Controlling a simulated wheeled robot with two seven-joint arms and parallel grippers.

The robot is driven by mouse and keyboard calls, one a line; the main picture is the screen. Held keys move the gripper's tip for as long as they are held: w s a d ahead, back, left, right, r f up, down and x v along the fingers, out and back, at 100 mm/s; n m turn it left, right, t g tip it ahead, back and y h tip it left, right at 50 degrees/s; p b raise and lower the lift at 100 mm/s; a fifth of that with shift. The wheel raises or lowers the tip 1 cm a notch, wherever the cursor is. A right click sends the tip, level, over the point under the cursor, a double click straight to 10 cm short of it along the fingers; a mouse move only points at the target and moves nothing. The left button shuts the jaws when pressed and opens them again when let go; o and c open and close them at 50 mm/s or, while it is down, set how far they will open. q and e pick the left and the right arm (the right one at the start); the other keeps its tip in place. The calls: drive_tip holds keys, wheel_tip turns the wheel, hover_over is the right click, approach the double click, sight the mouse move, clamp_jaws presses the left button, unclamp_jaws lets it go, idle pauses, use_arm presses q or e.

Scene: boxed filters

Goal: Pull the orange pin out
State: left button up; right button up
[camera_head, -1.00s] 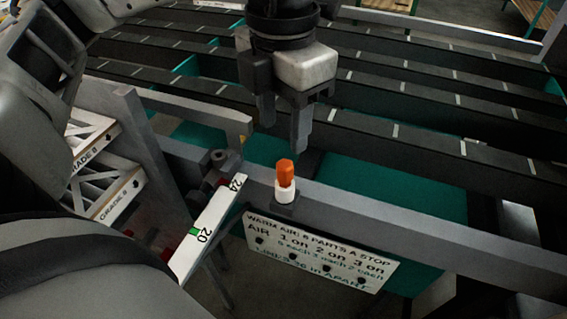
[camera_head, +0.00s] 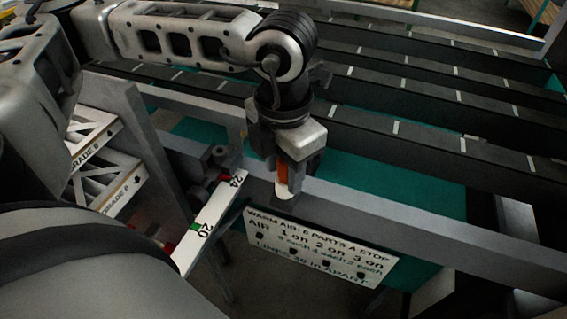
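The orange pin (camera_head: 282,177) stands upright in a white collar (camera_head: 284,196) on the grey rail and is partly covered by my gripper. My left gripper (camera_head: 284,182) points down over it, with one finger on each side and a strip of orange showing between them. The frames do not show whether the fingers touch the pin. The pin appears still seated in its collar. My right gripper is not in view.
A white sign (camera_head: 320,247) hangs below the grey rail (camera_head: 420,226). A white scale strip (camera_head: 210,222) with numbers is left of the pin. White-framed boxed filters (camera_head: 105,178) stand at the left. Dark slatted rails (camera_head: 430,100) run behind.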

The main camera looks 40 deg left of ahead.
use_arm(q)
clamp_jaws()
drive_tip(key=shift+r, duration=0.1)
drive_tip(key=shift+r, duration=0.15)
drive_tip(key=shift+r+p, duration=1.55)
drive_tip(key=shift+r, duration=1.4)
drive_tip(key=shift+r, duration=0.1)
drive_tip(key=shift+r+p, duration=0.3)
drive_tip(key=shift+r, duration=0.9)
wheel_tip(320, 180, up, 6)
drive_tip(key=shift+r, duration=0.25)
